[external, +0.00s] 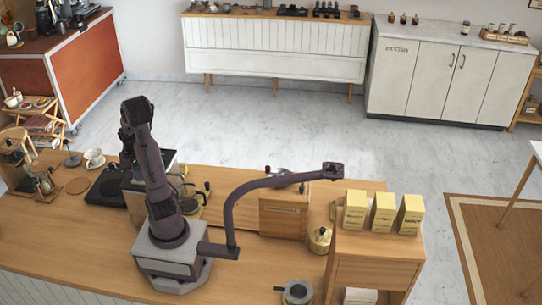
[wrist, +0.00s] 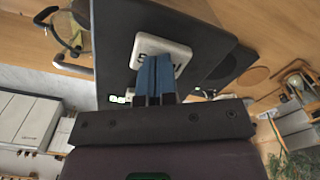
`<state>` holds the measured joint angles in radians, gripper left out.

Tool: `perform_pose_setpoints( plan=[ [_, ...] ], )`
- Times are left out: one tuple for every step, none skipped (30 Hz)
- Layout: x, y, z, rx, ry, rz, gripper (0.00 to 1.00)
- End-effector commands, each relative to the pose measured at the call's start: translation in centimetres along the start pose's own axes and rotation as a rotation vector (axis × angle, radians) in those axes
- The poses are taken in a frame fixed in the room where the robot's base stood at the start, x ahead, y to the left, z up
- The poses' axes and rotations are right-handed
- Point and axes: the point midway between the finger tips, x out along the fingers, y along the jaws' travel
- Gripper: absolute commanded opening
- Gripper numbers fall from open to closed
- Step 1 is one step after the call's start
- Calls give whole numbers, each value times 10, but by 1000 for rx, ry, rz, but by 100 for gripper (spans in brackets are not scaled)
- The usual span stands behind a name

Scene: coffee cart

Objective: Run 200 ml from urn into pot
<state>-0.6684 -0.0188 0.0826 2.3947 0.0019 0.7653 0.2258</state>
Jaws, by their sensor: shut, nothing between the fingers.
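A small green-lit display (wrist: 124,97) shows beside the fingers, unreadable. A glass pot with a dark handle (wrist: 74,34) is at the upper left; its fill is unclear.
A black flat mat or tray (external: 103,188), a cup (external: 94,157) and glass brewers (external: 40,180) stand to the left on the wooden counter. My mounted curved arm spans the counter middle.

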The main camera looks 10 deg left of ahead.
Motion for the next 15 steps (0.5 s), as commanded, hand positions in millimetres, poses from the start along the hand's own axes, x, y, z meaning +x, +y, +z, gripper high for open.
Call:
perform_pose_setpoints(
  plan=[
    [0, 0, 0, 0, 0, 0, 0],
    [0, 0, 0, 0, -1, 0, 0],
    [0, 0, 0, 0, 0, 0, 0],
    [-1, 0, 0, 0, 0, 0, 0],
    [-1, 0, 0, 0, 0, 0, 0],
    [-3, 0, 0, 0, 1, 0, 0],
    [-4, 0, 0, 0, 1, 0, 0],
    [-6, 0, 0, 1, 2, 0, 0],
    [-8, 0, 0, 1, 1, 0, 0],
    [-10, 0, 0, 1, 2, 0, 0],
    [-12, 0, -1, 1, 2, -1, 0],
    [-15, 0, -1, 1, 2, -1, 0],
    [-16, 0, 0, 1, 1, 0, 0],
    [-18, 0, -1, 1, 2, -1, 0],
    [-21, 0, -1, 1, 2, -1, 0]
  ],
)
